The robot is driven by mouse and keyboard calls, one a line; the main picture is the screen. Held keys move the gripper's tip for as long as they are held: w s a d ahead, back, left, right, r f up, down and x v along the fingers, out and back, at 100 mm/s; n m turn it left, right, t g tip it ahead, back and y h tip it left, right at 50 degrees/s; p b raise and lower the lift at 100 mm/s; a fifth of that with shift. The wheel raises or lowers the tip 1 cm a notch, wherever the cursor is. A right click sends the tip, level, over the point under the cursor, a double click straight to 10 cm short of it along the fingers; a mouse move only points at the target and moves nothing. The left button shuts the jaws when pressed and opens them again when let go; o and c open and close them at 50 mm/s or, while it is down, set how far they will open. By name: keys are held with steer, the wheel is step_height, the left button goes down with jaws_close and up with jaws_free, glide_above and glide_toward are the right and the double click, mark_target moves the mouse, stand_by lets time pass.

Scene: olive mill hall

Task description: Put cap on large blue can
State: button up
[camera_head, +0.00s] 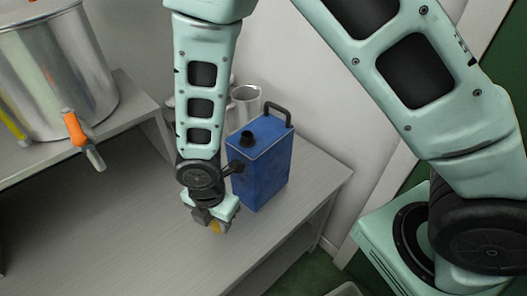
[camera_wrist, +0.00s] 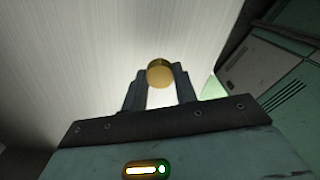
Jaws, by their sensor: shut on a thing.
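A large blue can (camera_head: 268,168) with a black handle stands upright on the grey table, with a dark round neck on its top. My gripper (camera_head: 216,226) is in front of and to the left of the can, low over the table. It is shut on a yellow-gold round cap (camera_wrist: 160,74), which shows between the fingertips in the wrist view. In the head view a bit of the cap's yellow shows under my gripper. My wrist hides part of the can's left side.
A large steel vessel (camera_head: 60,75) with an orange-handled tap (camera_head: 74,127) stands on a raised shelf at left. A clear or metal jug (camera_head: 245,100) stands behind the can. The table (camera_head: 130,230) is bare at front left; its right edge lies just beyond the can.

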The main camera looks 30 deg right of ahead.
step_height(320, 180, up, 6)
steer(key=p, duration=0.5)
steer(key=shift+p, duration=0.3)
steer(key=n+p, duration=0.1)
steer(key=p, duration=2.1)
glide_toward(246, 128)
steer(key=s+a, duration=0.1)
steer(key=s+r, duration=0.1)
steer(key=s, duration=0.1)
steer(key=s+a+r, duration=0.1)
steer(key=s, duration=0.1)
steer(key=shift+a+r, duration=0.15)
steer(key=shift+a, duration=0.2)
steer(key=shift+w+d+f+b, duration=0.1)
steer(key=shift+d+f+b, duration=0.05)
steer(key=shift+f+b, duration=0.75)
steer(key=shift+w+d+f+b, duration=0.1)
steer(key=shift+d+f+b, duration=0.1)
steer(key=shift+f+b, duration=0.7)
steer(key=shift+d+f+b, duration=0.15)
steer(key=shift+f+b, duration=0.45)
steer(key=shift+f, duration=0.5)
steer(key=shift+f+b, duration=0.65)
steer(key=shift+f, duration=0.5)
